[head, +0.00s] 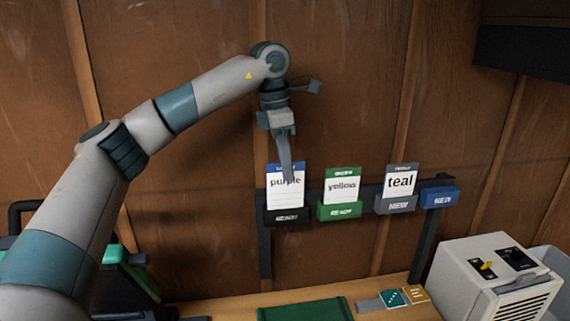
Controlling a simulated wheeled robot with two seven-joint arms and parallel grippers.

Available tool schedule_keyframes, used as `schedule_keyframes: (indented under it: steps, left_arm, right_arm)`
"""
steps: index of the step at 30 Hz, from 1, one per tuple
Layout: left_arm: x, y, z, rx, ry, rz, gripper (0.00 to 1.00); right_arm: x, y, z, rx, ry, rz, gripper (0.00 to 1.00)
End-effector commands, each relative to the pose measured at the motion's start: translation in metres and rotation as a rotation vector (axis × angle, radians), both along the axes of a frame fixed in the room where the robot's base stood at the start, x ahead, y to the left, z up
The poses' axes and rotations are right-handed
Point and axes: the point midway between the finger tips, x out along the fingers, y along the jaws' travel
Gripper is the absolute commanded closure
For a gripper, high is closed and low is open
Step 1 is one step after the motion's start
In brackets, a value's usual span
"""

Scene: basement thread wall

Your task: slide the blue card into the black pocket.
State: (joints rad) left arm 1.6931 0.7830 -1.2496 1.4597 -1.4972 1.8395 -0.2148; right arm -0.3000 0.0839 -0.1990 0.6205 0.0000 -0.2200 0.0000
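The blue card (286,190) is white with a blue top band and the word "purple", partly covered by a finger. It stands upright at the black pocket (287,216), the leftmost on the rail. More of it shows above its pocket than of the neighbouring cards; how deep its lower edge sits is hidden. My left gripper (288,174) comes down from above with one finger across the card's front. The other finger is hidden; the grip looks shut on the card. My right gripper is not in view.
A green card (342,186) stands in a green pocket (339,211), and a grey card (401,181) in a grey pocket (396,204). A blue pocket (440,197) at the right is empty. A beige machine (470,270) and a green mat (305,311) are on the bench below.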

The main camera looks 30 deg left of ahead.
Motion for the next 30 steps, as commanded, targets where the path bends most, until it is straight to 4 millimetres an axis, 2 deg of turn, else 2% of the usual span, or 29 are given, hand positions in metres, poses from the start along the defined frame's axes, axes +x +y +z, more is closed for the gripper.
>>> schedule_keyframes:
  steps: [9,26,30]
  left_arm:
    - [0.0,0.0,-0.015,0.0,0.0,0.0,1.0]
    - [0.0,0.0,-0.019,-0.001,-0.001,0.0,1.0]
    - [0.0,0.0,-0.019,-0.001,-0.001,0.0,0.68]
  right_arm:
    - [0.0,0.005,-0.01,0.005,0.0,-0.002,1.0]
    - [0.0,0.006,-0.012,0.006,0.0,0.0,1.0]
    - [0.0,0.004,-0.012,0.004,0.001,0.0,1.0]
